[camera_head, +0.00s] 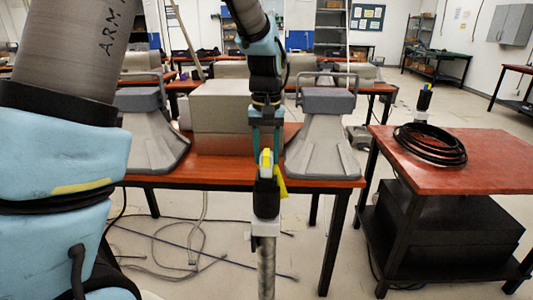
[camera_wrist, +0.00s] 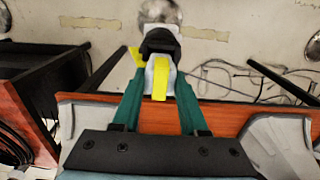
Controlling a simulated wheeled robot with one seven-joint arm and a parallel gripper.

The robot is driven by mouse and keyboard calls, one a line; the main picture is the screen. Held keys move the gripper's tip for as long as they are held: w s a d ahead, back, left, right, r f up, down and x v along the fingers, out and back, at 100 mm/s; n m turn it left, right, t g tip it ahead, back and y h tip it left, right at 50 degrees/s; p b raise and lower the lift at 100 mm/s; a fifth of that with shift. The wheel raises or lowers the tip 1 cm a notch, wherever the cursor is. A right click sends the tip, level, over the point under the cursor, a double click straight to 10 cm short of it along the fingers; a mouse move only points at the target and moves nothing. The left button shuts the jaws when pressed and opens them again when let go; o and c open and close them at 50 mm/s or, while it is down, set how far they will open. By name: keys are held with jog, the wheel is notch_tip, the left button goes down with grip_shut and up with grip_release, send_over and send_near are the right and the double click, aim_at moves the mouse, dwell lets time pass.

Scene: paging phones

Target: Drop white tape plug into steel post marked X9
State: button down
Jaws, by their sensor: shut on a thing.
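My gripper (camera_head: 266,148) is shut on a pale plug with a yellow stripe (camera_head: 266,161), in the middle of the head view. In the wrist view the plug (camera_wrist: 160,76) sits between the teal fingers (camera_wrist: 157,92). A black holder (camera_head: 266,198) with a yellow tag tops a steel post (camera_head: 266,272) with a white collar, directly below the plug. The plug's lower end meets the black holder in the picture. How far it sits inside is hidden. The holder (camera_wrist: 160,41) also shows beyond the plug in the wrist view. I cannot read any X9 marking.
A red-topped table (camera_head: 225,173) behind the post carries grey horn-shaped units (camera_head: 322,150) and a grey box (camera_head: 222,107). At right, a red table (camera_head: 470,178) holds a black cable coil (camera_head: 430,145). Another black-and-yellow-topped piece (camera_head: 424,99) stands behind it. Loose cables lie on the floor.

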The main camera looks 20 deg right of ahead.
aim_at(266, 153)
jog(key=shift+f+b, duration=0.4)
jog(key=shift+f, duration=0.35)
jog(key=c, duration=0.7)
grip_release()
jog(key=shift+r, duration=0.1)
notch_tip(266, 153, up, 11)
jog(key=p, duration=0.9)
jog(key=s+a+f+n, duration=0.1)
jog(key=a, duration=0.9)
jog(key=s+a+f+n+t, duration=0.1)
jog(key=a, duration=0.9)
jog(key=s+a+f+n, duration=0.1)
jog(key=s+a, duration=0.1)
jog(key=a, duration=0.8)
jog(key=shift+s+a+f+n+t, duration=0.1)
jog(key=shift+a+f+n+t, duration=0.05)
jog(key=shift+f+n+t, duration=0.2)
